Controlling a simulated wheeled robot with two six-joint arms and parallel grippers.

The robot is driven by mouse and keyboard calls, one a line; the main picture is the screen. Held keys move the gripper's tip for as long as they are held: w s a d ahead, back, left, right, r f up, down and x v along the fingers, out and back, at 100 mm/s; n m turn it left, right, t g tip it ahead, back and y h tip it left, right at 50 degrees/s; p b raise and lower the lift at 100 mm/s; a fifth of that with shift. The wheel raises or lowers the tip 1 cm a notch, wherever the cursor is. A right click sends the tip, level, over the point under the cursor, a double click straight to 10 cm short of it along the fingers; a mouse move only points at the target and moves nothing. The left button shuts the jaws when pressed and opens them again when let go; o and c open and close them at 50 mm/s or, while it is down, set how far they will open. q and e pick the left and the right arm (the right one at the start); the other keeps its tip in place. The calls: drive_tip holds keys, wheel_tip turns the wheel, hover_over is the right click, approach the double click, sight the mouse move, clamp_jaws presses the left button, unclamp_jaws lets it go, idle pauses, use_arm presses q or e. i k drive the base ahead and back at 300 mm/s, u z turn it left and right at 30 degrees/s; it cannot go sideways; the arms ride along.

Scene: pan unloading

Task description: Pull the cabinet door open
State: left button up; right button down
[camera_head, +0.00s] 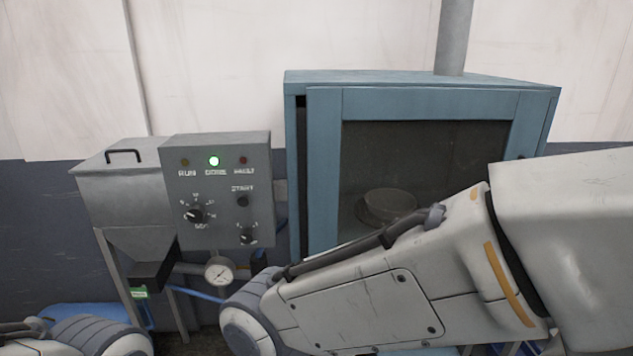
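The blue cabinet (420,78) stands at the centre right. Its door (324,170) has a blue frame around a dark window. A dark vertical gap shows between the door's left edge and the cabinet side; I cannot tell how far the door stands open. A round pan-like thing (387,205) shows dimly through the window. My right arm crosses in front of the door's lower right part and hides it. No handle is clearly visible. Neither gripper shows: the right arm's visible part ends in a joint at the bottom, and only a piece of my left arm shows at bottom left.
A grey control box (218,190) with a lit green lamp and knobs stands left of the cabinet. Beside it is a metal hopper (125,190) on legs. A gauge (219,272) and pipes sit below. A grey pipe (454,38) rises from the cabinet top.

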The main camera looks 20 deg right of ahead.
sight(525, 109)
drive_tip(key=z, duration=1.15)
drive_tip(key=i, duration=0.3)
drive_tip(key=z, duration=0.65)
